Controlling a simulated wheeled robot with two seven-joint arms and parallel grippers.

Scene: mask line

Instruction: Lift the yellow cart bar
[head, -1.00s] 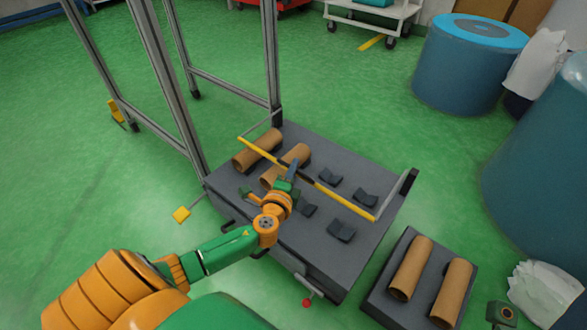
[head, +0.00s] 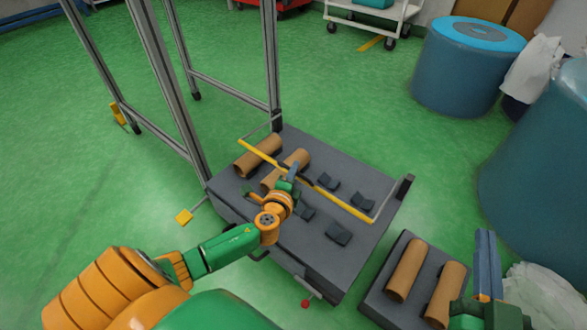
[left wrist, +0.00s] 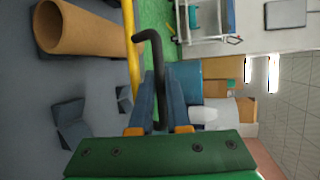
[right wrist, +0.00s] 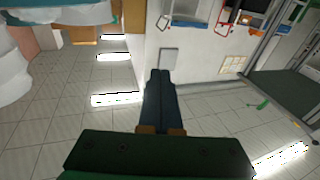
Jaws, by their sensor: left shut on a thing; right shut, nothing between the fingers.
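The yellow cart bar (head: 344,203) spans diagonally above the grey cart deck (head: 340,262), and its yellow rod also shows in the left wrist view (left wrist: 130,50). My left gripper (head: 293,170) is at the middle of the bar. In the left wrist view its fingers are shut on a black bent handle (left wrist: 160,50), whose hooked end lies close beside the yellow rod. My right gripper (head: 485,235) is shut and empty at the lower right, fingers pointing up; the fingers show closed together in the right wrist view (right wrist: 160,75).
Cardboard tubes (head: 258,155) and dark cradles (head: 339,233) sit on the cart deck. A second grey block (head: 378,300) with two tubes stands right of it. A metal frame (head: 160,80) rises behind left. Blue drums (head: 455,75) stand right.

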